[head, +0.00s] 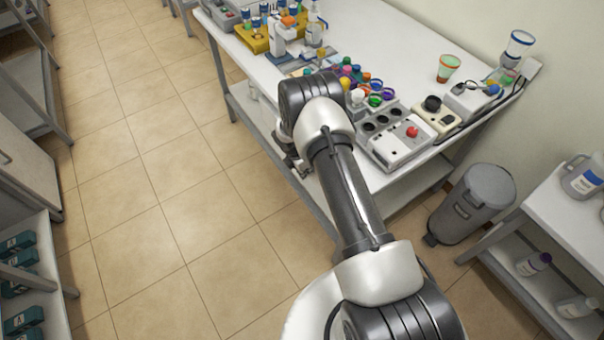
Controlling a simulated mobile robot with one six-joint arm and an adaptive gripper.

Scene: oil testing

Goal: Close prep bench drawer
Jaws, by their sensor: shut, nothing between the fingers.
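The white-topped bench (398,76) runs diagonally across the upper middle, with grey legs and a lower shelf. I cannot make out a drawer on it; the front side near my wrist is largely hidden by my arm. My gripper (292,160) is small and partly hidden under my wrist, at the bench's front side and below the top's edge. It is shut with nothing seen in it. I cannot tell whether it touches the bench.
Bottles, coloured caps, a white device with a red knob (402,142) and an orange-green cup (447,68) crowd the bench top. A grey bin (473,203) stands right of the bench. A white side table (570,215) is at the right, shelves at the left. The tiled floor (150,180) between is clear.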

